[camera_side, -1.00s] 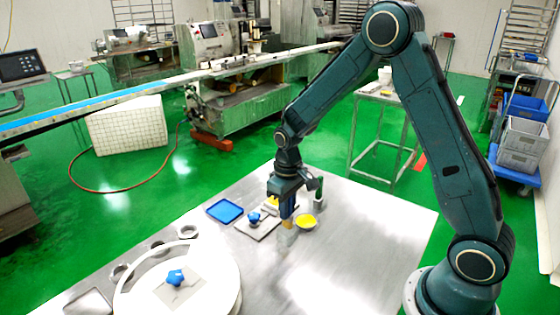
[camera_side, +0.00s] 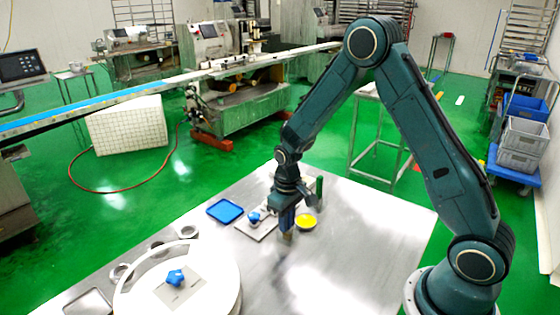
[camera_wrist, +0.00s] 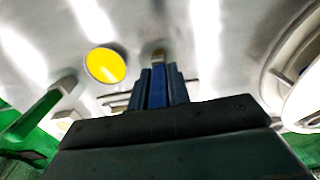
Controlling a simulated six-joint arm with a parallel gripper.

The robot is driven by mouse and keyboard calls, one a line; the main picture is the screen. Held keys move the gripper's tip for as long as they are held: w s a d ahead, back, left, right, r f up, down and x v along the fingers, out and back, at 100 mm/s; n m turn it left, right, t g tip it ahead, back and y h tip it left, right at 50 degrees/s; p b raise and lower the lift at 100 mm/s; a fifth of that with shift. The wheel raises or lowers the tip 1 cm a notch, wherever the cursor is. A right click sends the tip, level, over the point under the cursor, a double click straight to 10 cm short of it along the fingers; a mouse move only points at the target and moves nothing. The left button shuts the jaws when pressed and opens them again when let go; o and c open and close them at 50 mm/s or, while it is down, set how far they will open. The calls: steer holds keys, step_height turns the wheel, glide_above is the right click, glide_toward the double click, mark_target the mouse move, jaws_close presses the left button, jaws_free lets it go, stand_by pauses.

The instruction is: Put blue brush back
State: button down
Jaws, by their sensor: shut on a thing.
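My gripper (camera_side: 288,212) is shut on the blue brush (camera_wrist: 158,88), whose blue handle sits between the fingers in the wrist view. The brush points down, and its tan bristle end (camera_side: 287,236) is low over the metal table. I cannot tell whether the tip touches the table. A bowl of yellow contents (camera_side: 306,222) stands just right of the brush in the side view; the bowl is left of the brush in the wrist view (camera_wrist: 105,65). A green-handled tool (camera_side: 319,187) stands upright behind the bowl and appears at left in the wrist view (camera_wrist: 35,115).
A flat plate with a blue knob (camera_side: 254,217) lies left of my gripper, beside a blue tray (camera_side: 225,211). A large white round drum (camera_side: 228,290) with a blue star knob (camera_side: 176,277) stands at the front left. The table's front right is clear.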

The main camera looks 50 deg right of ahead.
steer(key=c, duration=1.3)
jaws_free()
step_height(320, 180, up, 11)
steer(key=shift+r, duration=0.6)
steer(key=shift+r, duration=0.1)
